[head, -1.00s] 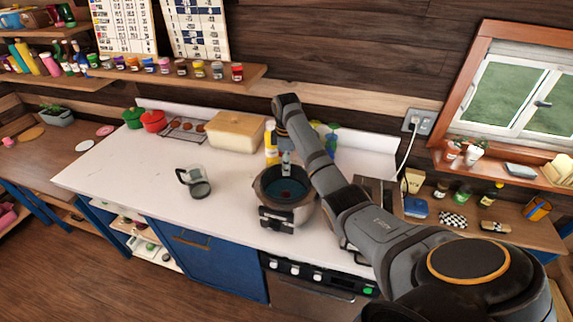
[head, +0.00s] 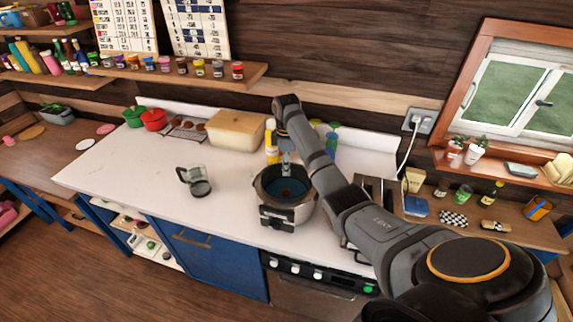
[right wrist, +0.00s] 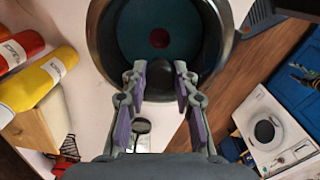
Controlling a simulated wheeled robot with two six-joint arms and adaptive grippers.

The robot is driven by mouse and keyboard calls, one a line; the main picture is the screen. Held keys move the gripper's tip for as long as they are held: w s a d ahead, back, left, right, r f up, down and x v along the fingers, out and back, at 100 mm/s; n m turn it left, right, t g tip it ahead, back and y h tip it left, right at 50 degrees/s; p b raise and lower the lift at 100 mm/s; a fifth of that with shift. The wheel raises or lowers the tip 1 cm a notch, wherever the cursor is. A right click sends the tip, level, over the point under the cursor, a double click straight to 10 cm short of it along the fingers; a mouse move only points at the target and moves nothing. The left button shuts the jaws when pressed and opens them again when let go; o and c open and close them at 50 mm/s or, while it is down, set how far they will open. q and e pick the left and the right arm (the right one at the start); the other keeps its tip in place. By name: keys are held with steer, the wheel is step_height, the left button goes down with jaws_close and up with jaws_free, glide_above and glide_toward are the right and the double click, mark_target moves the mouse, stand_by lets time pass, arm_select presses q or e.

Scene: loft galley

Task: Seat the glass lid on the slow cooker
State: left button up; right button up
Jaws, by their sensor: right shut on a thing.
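The slow cooker (head: 284,214) stands on the white counter near its front edge, with a pale body, dark rim and teal inside. Its round opening also fills the top of the right wrist view (right wrist: 228,45). My right gripper (head: 287,168) is over the cooker's back part, pointing down. In the right wrist view its fingers (right wrist: 160,82) are closed in on a small grey piece at the rim, likely the lid's handle. The clear glass is hard to make out against the teal inside, so I cannot tell whether the lid touches the rim. My left gripper is out of view.
A glass jug (head: 198,182) stands left of the cooker. A yellow bottle (head: 271,142) and a beige bin (head: 235,131) stand behind it. My right arm covers the counter to the right. The counter's left part is mostly clear.

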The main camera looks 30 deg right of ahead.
steer(key=shift+f, duration=0.2)
stand_by(0.4)
steer(key=o, duration=1.1)
steer(key=shift+s, duration=0.1)
